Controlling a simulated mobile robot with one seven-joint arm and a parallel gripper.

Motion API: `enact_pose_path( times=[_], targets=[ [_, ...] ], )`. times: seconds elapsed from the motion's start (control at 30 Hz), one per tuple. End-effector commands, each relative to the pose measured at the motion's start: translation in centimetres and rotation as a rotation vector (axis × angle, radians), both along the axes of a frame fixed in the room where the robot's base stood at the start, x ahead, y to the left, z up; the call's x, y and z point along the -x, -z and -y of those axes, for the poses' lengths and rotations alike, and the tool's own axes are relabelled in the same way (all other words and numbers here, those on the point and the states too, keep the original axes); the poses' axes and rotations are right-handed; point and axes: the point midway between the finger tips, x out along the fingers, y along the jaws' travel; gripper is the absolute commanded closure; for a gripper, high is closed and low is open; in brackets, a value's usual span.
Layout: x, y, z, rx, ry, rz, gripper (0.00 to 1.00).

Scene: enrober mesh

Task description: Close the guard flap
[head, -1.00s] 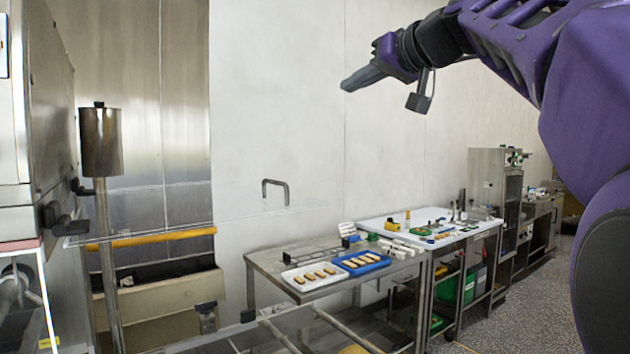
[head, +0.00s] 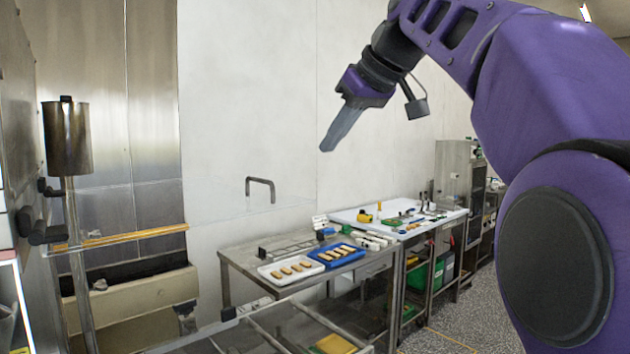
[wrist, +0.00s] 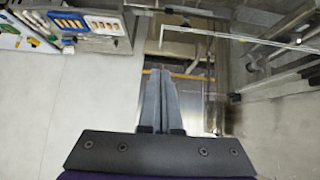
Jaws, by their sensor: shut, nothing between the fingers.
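The guard flap (head: 218,216) is a clear panel seen nearly edge-on in the head view. It stands out roughly level from the dark hinge parts at the left, so it is open. Its grey U-shaped handle (head: 261,181) rises near its right end. My gripper (head: 326,148) is shut and empty, above and to the right of the handle in the picture, apart from it, pointing down and left. In the wrist view the closed fingers (wrist: 160,75) show at the centre. Thin pale lines cross beyond them there; I cannot tell which belong to the flap.
A steel table (head: 238,256) holds a white tray (head: 268,273) and a blue tray (head: 318,259) of bars. A white-topped bench (head: 350,216) with small items stands behind. A post with a metal cylinder (head: 67,138) is at left. The air between gripper and handle looks clear.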

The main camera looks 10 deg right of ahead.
Motion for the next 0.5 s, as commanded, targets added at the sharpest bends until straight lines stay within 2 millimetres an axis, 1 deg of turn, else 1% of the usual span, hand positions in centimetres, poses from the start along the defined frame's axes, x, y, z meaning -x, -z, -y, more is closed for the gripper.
enact_pose_path(
  times=[0.03, 0.23, 0.5],
  targets=[
    [-0.7, 0.9, -0.5, 0.0, -0.002, -0.004, 1.0],
    [-3.1, 4.0, -2.0, 0.0, -0.001, -0.002, 1.0],
    [-3.1, 6.8, -1.8, -0.001, 0.002, 0.0, 1.0]
  ],
)
